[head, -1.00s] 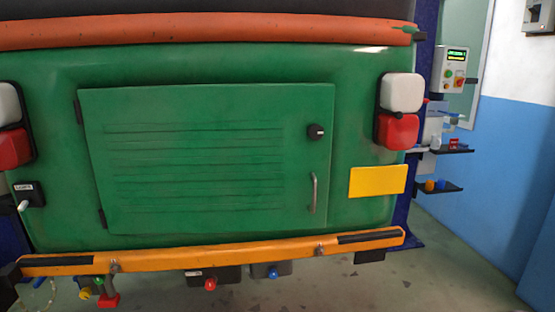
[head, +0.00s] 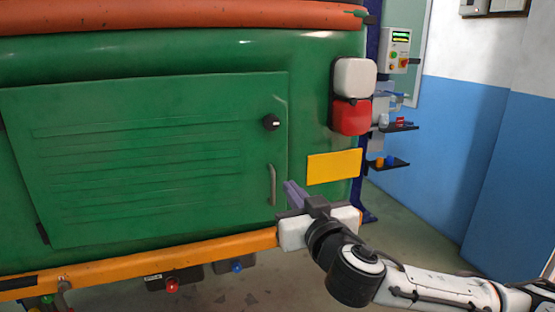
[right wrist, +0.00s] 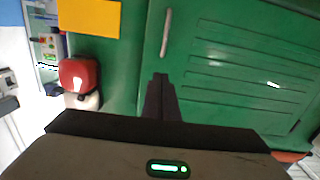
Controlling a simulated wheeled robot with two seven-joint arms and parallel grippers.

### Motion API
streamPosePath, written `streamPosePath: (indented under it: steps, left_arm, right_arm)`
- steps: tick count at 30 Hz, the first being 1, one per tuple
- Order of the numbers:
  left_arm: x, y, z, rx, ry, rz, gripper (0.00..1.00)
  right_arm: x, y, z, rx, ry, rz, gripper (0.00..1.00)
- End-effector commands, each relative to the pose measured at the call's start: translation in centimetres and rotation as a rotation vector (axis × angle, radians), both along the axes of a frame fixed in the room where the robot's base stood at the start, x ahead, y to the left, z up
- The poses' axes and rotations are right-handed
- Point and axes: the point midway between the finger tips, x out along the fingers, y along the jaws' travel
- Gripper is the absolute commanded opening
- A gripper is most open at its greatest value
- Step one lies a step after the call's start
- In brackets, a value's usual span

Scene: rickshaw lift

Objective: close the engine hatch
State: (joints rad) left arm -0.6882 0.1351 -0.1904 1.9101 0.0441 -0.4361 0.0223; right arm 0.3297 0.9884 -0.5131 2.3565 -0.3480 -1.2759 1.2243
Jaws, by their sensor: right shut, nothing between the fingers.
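The green engine hatch (head: 150,130) is a ribbed panel on the back of the green vehicle. It lies close to its frame; I cannot tell whether a small gap remains at its right edge. A black knob (head: 271,122) and an upright metal handle (head: 272,185) are near that edge. My right gripper (head: 292,192) is shut and empty, just right of the handle and apart from it as far as I can see. In the right wrist view, its fingertips (right wrist: 160,80) point toward the hatch (right wrist: 240,65), below the handle (right wrist: 165,32). My left gripper is out of view.
A yellow plate (head: 334,167) and a white and red lamp (head: 352,95) are right of the hatch. The orange bumper (head: 150,262) runs below. Small shelves (head: 388,163) and a control box (head: 396,50) stand behind at right. Floor before the blue wall is clear.

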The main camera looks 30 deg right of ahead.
Motion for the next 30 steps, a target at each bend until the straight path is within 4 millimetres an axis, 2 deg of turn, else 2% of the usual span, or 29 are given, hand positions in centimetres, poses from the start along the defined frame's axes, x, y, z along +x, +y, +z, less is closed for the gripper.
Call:
streamPosePath:
  steps: [1,5,8,21,25,30]
  left_arm:
    - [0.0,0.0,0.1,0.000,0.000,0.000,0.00]
    - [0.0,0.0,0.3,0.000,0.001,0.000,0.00]
    - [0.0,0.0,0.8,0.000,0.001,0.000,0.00]
    - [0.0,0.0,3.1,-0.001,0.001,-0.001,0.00]
    - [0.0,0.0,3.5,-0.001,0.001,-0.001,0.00]
    - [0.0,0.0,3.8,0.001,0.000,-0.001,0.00]
  right_arm:
    - [-0.1,-0.4,1.1,0.002,-0.025,-0.012,0.00]
    - [0.6,-1.0,2.0,0.010,-0.046,-0.025,0.00]
    - [2.0,-1.5,2.1,0.011,-0.045,-0.027,0.00]
    - [10.5,-4.1,2.2,0.011,-0.044,-0.024,0.00]
    - [12.0,-4.6,2.0,0.010,-0.042,-0.024,0.00]
    - [12.9,-4.9,1.8,0.011,-0.043,-0.022,0.00]
